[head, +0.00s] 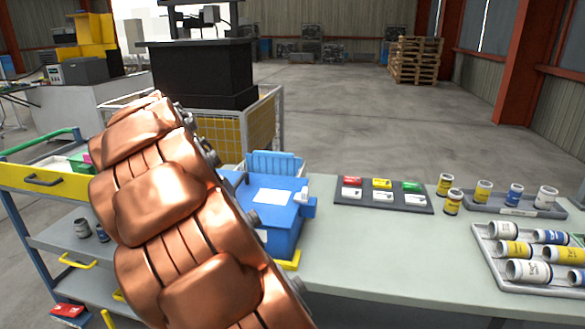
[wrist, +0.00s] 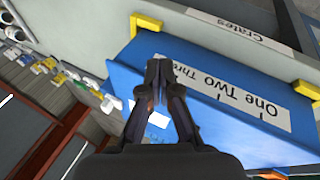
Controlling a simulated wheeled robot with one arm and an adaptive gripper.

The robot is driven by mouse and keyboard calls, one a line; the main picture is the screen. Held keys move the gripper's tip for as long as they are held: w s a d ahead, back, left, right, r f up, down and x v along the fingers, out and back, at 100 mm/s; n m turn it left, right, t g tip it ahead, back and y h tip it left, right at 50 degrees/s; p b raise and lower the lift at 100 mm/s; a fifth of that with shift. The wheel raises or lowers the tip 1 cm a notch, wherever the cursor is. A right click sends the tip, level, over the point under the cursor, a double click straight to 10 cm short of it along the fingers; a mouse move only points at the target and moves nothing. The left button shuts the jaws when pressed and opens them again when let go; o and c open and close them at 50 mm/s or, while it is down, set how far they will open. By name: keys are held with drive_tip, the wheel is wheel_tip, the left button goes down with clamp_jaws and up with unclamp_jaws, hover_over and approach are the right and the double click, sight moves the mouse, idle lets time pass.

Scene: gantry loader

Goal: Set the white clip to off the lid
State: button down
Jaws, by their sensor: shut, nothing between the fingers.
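A blue box (head: 283,234) with a blue lid stands on the bench, a white label on the lid. A small white piece (head: 298,197), which looks like the white clip, is at the lid's right edge by a blue latch (head: 307,207). Its exact position on or off the lid is too small to tell. In the wrist view the box's blue side (wrist: 185,85) carries a "One Two Three" label. My gripper (wrist: 158,66) is shut and empty in front of that side; I cannot tell whether it touches. My copper-coloured arm hides it in the head view.
Yellow corner brackets (wrist: 147,23) edge the box's place. Right of it are a dark tray (head: 385,204) of small coloured boxes and trays of cans (head: 510,290). A cart (head: 35,190) stands left. Bare bench top lies in front of the dark tray.

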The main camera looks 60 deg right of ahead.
sight(300, 195)
drive_tip(key=w+d+r+m+h+p, duration=0.1)
drive_tip(key=w+d+r+m+p, duration=0.1)
drive_tip(key=d, duration=0.4)
drive_tip(key=w+d+r+m+h+p, duration=0.1)
drive_tip(key=w+d+r+p, duration=0.2)
drive_tip(key=d+r, duration=0.3)
drive_tip(key=shift+w+d+r+m+g+p, duration=0.25)
drive_tip(key=shift+d+r+m+g+p, duration=0.15)
drive_tip(key=shift+d+p, duration=0.3)
drive_tip(key=shift+f, duration=0.1)
drive_tip(key=p+x, duration=0.2)
drive_tip(key=x, duration=0.8)
drive_tip(key=shift+s+p, duration=0.1)
drive_tip(key=shift+p, duration=0.2)
drive_tip(key=shift+s+d+p, duration=0.3)
drive_tip(key=shift+s+p, duration=0.05)
drive_tip(key=shift+s, duration=0.55)
drive_tip(key=shift+s+d+p, duration=0.3)
drive_tip(key=shift+s+d, duration=0.05)
drive_tip(key=shift+s, duration=0.5)
drive_tip(key=shift+s, duration=0.1)
